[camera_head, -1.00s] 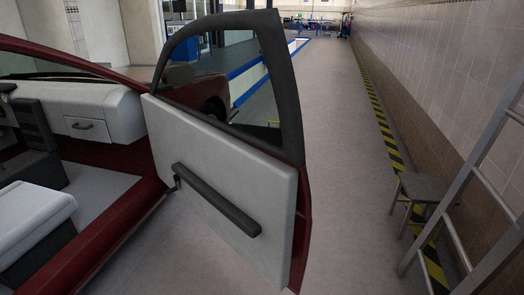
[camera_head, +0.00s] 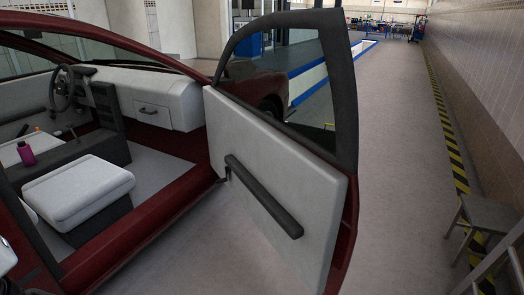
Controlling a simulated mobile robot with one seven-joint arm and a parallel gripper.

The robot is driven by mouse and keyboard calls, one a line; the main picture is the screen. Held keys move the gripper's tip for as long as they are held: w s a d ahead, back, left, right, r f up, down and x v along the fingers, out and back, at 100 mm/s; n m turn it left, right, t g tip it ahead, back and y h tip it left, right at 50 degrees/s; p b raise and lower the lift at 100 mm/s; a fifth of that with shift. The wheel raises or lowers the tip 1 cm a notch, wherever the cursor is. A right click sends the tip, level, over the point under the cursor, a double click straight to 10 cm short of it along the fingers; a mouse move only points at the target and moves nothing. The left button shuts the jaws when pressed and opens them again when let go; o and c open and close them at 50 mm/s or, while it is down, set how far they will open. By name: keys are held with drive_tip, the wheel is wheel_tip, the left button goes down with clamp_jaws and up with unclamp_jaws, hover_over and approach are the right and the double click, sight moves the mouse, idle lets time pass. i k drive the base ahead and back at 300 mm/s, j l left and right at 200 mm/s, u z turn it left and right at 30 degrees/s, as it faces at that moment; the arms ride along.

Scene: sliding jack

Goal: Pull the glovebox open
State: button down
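The glovebox (camera_head: 152,116) is in the white dashboard of the red car, left of centre in the head view. Its front looks closed, flush with the dashboard. The car's front passenger door (camera_head: 268,172) stands wide open to the right of the glovebox. My gripper is not clearly visible. A small pale piece at the lower left edge may be part of my arm, but I cannot tell.
A white seat (camera_head: 78,190) stands inside the car, before the dashboard. A pink bottle (camera_head: 26,153) is on the centre console. A stool (camera_head: 484,222) and a ladder (camera_head: 505,262) stand at the right by the wall. Grey floor (camera_head: 395,190) is clear right of the door.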

sight(157, 116)
drive_tip(key=i+j+u, duration=0.4)
drive_tip(key=i, duration=1.15)
drive_tip(key=i+l+u, duration=0.15)
drive_tip(key=i+u, duration=0.3)
drive_tip(key=i, duration=1.15)
